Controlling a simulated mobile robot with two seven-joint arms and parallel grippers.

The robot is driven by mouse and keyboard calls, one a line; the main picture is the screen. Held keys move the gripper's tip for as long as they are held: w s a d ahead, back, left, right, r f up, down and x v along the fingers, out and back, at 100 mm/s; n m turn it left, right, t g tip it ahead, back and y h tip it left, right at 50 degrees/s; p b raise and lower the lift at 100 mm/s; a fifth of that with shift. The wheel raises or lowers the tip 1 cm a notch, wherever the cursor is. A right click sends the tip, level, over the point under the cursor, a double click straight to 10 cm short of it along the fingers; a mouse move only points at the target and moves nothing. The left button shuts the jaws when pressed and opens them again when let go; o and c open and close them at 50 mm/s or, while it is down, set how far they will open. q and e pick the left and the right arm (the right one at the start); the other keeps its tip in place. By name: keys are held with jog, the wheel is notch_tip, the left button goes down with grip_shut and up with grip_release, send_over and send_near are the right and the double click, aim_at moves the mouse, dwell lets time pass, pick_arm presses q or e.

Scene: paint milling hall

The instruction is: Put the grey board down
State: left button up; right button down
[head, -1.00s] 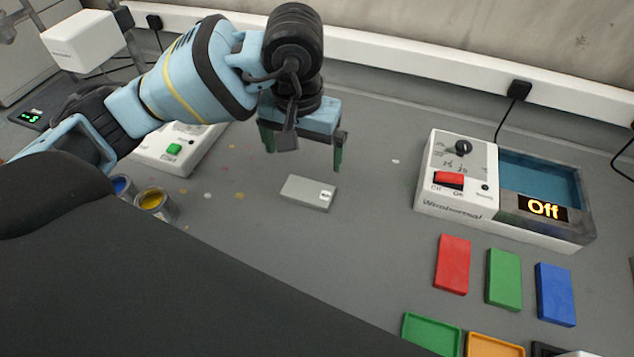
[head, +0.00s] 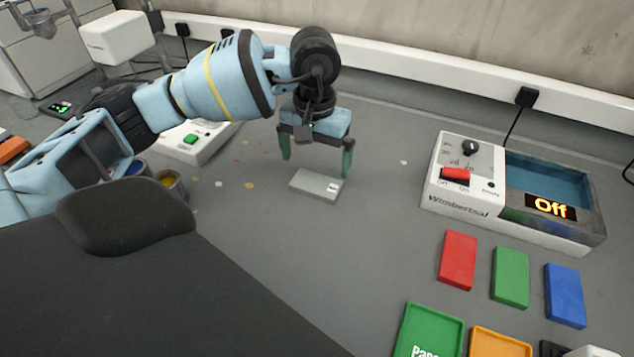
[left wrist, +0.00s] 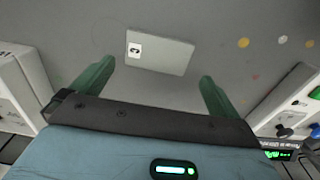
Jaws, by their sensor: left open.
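The grey board (head: 312,184) lies flat on the grey bench top, with a small white label at its right end. It also shows in the left wrist view (left wrist: 165,53), beyond the fingertips, with the label at its left end. My left gripper (head: 316,167) is open and empty, its green fingers pointing down just behind the board. In the left wrist view the two green fingers (left wrist: 153,78) are spread wider than the board, with nothing between them. My right gripper is in neither view.
A white machine with a blue basin (head: 460,190) reading "Off" stands to the right. Red (head: 458,260), green (head: 510,277) and blue (head: 564,295) blocks lie in front of it, near green (head: 432,328) and orange trays (head: 497,345). Paint cups (head: 170,187) stand at left.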

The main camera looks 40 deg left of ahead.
aim_at(317, 181)
pick_arm(q)
jog(key=shift+f, duration=0.25)
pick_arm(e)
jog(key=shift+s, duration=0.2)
pick_arm(q)
jog(key=f, duration=0.4)
jog(key=shift+w+d+p, duration=0.1)
jog(key=shift+w+p, duration=0.1)
jog(key=shift+p, duration=0.15)
jog(key=shift+f, duration=0.5)
jog(key=c, duration=0.8)
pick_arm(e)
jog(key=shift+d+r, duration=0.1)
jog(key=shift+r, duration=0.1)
pick_arm(q)
jog(key=shift+r, duration=0.1)
